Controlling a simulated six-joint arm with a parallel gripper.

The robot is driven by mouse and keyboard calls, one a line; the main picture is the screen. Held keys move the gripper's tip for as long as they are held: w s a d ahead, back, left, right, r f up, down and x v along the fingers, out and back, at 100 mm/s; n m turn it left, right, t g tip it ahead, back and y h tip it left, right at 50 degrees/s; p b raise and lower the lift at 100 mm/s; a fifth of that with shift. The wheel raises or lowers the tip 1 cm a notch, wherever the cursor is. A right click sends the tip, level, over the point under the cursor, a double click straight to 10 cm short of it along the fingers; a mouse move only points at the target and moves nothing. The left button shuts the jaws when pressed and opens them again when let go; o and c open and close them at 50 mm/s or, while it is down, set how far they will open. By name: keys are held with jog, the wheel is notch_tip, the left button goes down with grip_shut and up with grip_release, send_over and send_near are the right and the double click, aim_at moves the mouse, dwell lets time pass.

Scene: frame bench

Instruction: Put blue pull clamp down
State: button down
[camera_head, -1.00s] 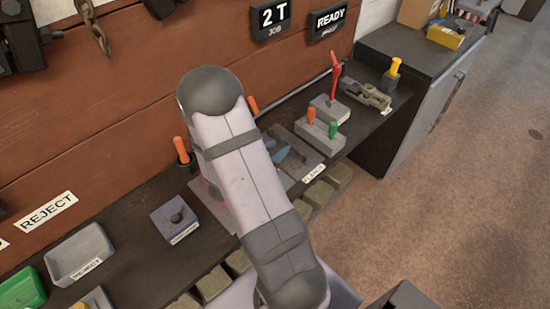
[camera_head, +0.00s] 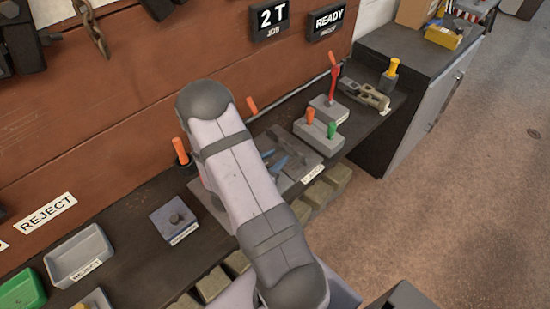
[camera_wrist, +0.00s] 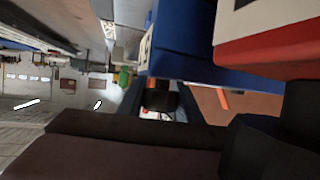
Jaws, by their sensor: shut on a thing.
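Small blue parts, seemingly of the blue pull clamp (camera_head: 281,163), show just right of my arm over the grey plate in the head view. My arm covers most of that spot. My gripper (camera_wrist: 235,130) is hidden behind the arm in the head view. In the wrist view its dark parts fill the bottom and right, close to the lens. The gripper is shut on the clamp, though the grip itself is not clearly seen. Whether the clamp touches the plate cannot be told.
A grey block with orange and green handles (camera_head: 318,132), a red-handled clamp (camera_head: 331,90) and a grey clamp (camera_head: 365,95) stand to the right.

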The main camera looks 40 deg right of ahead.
jog(key=shift+f, duration=0.15)
jog(key=c, duration=1.3)
grip_release()
jog(key=shift+r, duration=0.25)
jog(key=shift+a, duration=0.3)
jog(key=b+v, duration=0.1)
jog(key=v, duration=1)
jog(key=shift+s+a+r+b, duration=0.15)
jog(key=shift+r+b, duration=0.1)
jog(key=shift+b, duration=0.15)
